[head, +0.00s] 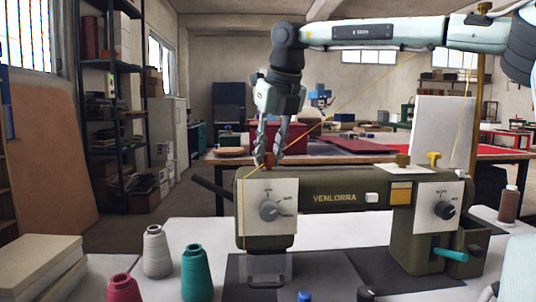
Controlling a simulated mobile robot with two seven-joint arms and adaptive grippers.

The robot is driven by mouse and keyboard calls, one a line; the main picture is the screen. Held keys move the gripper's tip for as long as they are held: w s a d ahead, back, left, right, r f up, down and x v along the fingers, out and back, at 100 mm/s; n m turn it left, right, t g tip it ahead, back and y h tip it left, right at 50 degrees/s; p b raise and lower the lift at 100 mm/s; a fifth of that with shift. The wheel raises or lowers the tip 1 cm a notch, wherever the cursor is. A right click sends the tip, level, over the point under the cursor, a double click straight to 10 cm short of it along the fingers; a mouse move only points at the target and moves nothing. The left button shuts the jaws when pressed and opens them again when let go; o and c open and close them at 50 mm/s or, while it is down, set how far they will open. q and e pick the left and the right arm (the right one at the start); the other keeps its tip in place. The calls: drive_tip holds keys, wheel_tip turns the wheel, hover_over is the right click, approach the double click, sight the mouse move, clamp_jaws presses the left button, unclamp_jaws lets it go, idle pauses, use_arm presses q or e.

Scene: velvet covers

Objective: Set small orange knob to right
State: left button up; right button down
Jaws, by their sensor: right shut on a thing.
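The small orange knob (268,158) sits on top of the left end of an olive-green sewing machine (330,182) marked VENLORRA. My right gripper (269,161) reaches down from above, its arm coming in from the upper right. Its two fingers stand on either side of the knob and are shut on it. The fingers partly cover the knob, and I cannot tell which way it points. My left gripper is not in view.
A grey dial (269,211) is on the machine's left front plate, a dark dial (445,210) on the right one. Yellow knobs (433,157) stand on top at right. Thread cones (196,272) stand front left. A yellow thread crosses near my gripper.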

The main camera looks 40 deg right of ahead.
sight(360, 167)
drive_tip(key=shift+s+d, duration=0.2)
drive_tip(key=shift+d, duration=0.05)
drive_tip(key=s+d+b, duration=0.1)
drive_tip(key=s+d, duration=0.3)
drive_tip(key=d, duration=0.1)
drive_tip(key=s+d+b, duration=0.1)
drive_tip(key=s+d, duration=0.8)
drive_tip(key=d, duration=0.1)
drive_tip(key=shift+s+d+b, duration=0.15)
drive_tip(key=shift+d+b, duration=0.25)
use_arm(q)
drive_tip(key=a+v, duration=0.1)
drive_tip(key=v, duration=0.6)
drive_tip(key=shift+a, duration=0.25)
use_arm(e)
drive_tip(key=shift+s+d, duration=0.3)
drive_tip(key=shift+d, duration=0.1)
drive_tip(key=c, duration=1.3)
unclamp_jaws()
drive_tip(key=shift+s+d, duration=0.1)
drive_tip(key=shift+s, duration=0.05)
drive_tip(key=v, duration=1.2)
drive_tip(key=shift+r, duration=0.1)
